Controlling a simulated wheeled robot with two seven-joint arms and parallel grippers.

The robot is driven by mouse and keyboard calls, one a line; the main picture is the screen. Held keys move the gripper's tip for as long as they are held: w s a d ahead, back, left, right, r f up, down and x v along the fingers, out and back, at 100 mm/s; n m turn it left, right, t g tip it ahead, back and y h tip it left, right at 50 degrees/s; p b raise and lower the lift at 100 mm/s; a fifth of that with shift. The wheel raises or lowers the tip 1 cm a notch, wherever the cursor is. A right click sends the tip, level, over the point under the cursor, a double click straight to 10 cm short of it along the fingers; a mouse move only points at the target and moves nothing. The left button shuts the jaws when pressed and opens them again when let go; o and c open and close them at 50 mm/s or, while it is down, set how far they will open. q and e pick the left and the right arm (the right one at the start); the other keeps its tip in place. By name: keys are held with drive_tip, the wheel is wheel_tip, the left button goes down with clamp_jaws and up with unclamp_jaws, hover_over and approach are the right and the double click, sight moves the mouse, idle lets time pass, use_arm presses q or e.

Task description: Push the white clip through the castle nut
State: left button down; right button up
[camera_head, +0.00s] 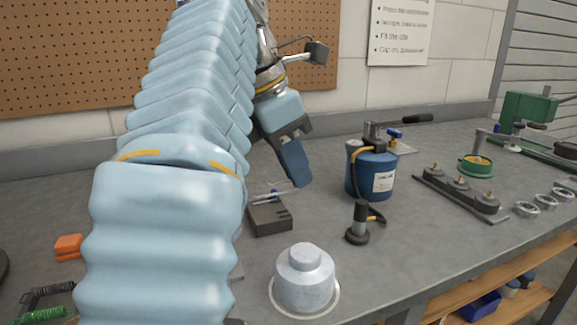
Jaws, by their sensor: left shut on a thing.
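My left gripper (296,172) reaches down from my pale blue sleeved arm. Its dark blue fingers are shut, with their tips above and right of a dark slotted block (269,218). A thin pale rod (270,198) shows at the fingertips, over the block. I cannot tell whether it is the white clip, and the fingers hide the grip. A silver stepped hub (305,274) stands upright on the bench in front of the block, apart from the gripper. I cannot make out a castle nut. My right gripper is not in view.
A blue canister (371,174) and a small black-handled tool (359,223) stand right of the gripper. A dark rack (458,189) and metal rings (538,203) lie farther right. My arm covers the middle-left bench.

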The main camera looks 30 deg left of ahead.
use_arm(q)
drive_tip(key=shift+s+d+r, duration=0.1)
drive_tip(key=shift+s+r, duration=0.05)
drive_tip(key=shift+r, duration=0.8)
drive_tip(key=shift+s+d+r, duration=0.1)
drive_tip(key=shift+r, duration=0.8)
drive_tip(key=shift+a, duration=0.1)
